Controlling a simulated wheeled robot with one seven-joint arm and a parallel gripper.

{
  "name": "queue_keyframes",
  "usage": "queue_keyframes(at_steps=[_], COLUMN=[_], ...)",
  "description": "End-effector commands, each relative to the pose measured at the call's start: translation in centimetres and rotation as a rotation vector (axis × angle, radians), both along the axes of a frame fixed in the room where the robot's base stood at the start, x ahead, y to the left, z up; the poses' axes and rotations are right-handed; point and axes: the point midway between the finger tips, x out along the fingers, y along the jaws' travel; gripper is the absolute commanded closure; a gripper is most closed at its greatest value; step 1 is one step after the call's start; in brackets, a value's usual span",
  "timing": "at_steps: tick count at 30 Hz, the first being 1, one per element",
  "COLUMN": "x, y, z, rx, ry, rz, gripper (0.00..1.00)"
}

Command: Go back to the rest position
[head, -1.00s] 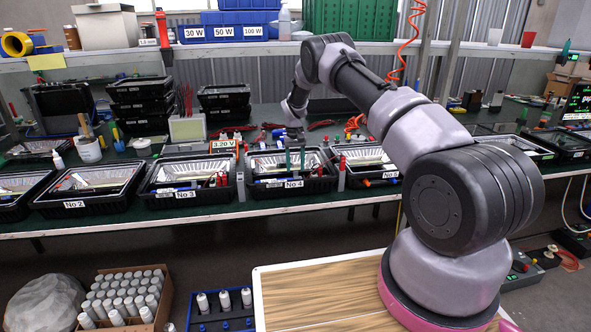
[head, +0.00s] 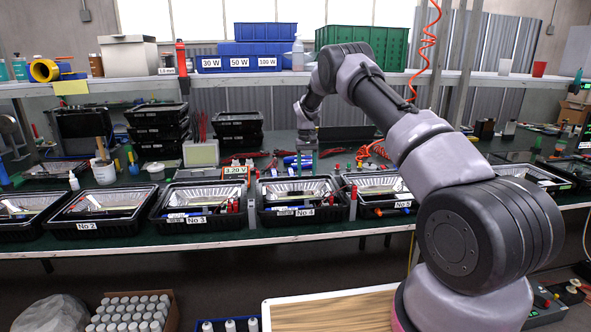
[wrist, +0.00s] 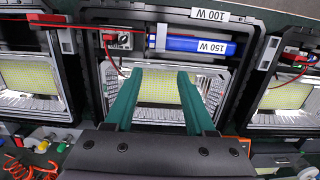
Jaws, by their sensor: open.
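My gripper (head: 303,164) hangs above the back part of the black floodlight housing labelled No 4 (head: 304,223). In the wrist view my gripper (wrist: 160,74) shows two green fingers, parted, with nothing held between them. Below them lie the housing's shiny reflector and a yellowish LED panel (wrist: 160,88). A blue driver marked 150 W (wrist: 195,45) lies along the housing's side, with a small connector block (wrist: 118,40) and red and black wires beside it.
Housings No 2 (head: 88,227), No 3 (head: 195,225) and No 5 (head: 385,212) stand in the same row. A shelf with blue bins (head: 238,64) and a green crate (head: 362,45) runs behind. Stacked black housings (head: 157,133) stand left of my arm.

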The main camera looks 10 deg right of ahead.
Motion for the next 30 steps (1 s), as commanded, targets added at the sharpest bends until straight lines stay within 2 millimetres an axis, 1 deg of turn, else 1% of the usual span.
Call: queue_keyframes(at_steps=[2, 4, 5, 6, 7, 9, 11, 12, 14, 15, 17, 18, 20, 21, 23, 24, 26, 27, 29, 30], x=[-0.1, -0.6, -0.9, -1.5, -2.0, -3.5, -4.9, -5.9, -7.6, -8.9, -10.9, -12.3, -14.5, -16.0, -18.4, -20.0, -22.5, -24.2, -26.8, -28.5], y=[-0.3, -0.7, -0.8, -1.1, -1.3, -1.8, -2.2, -2.4, -2.8, -3.1, -3.5, -3.7, -3.9, -4.1, -4.4, -4.6, -4.8, -4.9, -5.1, -5.2], z=[2.5, 5.5, 7.0, 9.1, 10.8, 14.5, 17.5, 19.4, 22.1, 23.8, 26.2, 27.7, 29.8, 31.1, 32.8, 33.8, 35.1, 35.9, 36.9, 37.4], rx=[0.009, 0.021, 0.027, 0.037, 0.044, 0.061, 0.076, 0.086, 0.100, 0.108, 0.122, 0.131, 0.144, 0.152, 0.165, 0.173, 0.184, 0.190, 0.202, 0.209], ry=[-0.022, -0.047, -0.059, -0.076, -0.091, -0.122, -0.151, -0.168, -0.197, -0.214, -0.243, -0.261, -0.289, -0.307, -0.335, -0.355, -0.382, -0.402, -0.429, -0.449], rz=[-0.013, -0.029, -0.038, -0.051, -0.061, -0.084, -0.101, -0.115, -0.130, -0.142, -0.159, -0.169, -0.184, -0.193, -0.207, -0.217, -0.232, -0.239, -0.254, -0.261], gripper=[0.45, 0.45, 0.45, 0.45, 0.45, 0.45, 0.45, 0.45, 0.45, 0.45, 0.45, 0.45, 0.45, 0.45, 0.45, 0.45, 0.45, 0.45, 0.45, 0.45])
